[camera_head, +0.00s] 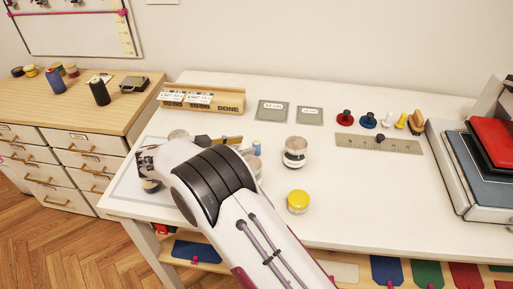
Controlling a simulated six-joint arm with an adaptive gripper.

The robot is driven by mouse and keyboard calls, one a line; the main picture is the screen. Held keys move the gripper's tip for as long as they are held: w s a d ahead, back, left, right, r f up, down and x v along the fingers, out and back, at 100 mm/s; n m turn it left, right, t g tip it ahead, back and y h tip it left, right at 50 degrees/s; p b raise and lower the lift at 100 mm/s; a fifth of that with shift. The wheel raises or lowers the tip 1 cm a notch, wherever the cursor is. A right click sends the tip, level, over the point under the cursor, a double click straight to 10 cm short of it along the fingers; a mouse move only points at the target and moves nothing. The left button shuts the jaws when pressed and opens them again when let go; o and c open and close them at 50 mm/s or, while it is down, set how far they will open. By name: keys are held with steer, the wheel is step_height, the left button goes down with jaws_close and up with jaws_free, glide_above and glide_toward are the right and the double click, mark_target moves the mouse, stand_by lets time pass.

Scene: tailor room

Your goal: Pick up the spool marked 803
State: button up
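No marking 803 can be read on any spool from here. Small round spool-like items stand on the white table: a white one with a dark band (294,152), a yellow-topped one (298,202) and a small blue one (257,147). A tall blue spool (55,81) and a black spool (100,92) stand on the wooden cabinet. My arm reaches over the table's left part and covers some items there. The end of my arm (149,162) is above the pale mat; its fingertips cannot be made out, nor whether they hold anything.
Red, blue, white and yellow pieces stand behind a ruler (379,144). The table's right-front middle is clear.

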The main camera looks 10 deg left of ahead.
mark_target(254, 144)
steer(key=shift+x, duration=2.5)
steer(key=c, duration=0.9)
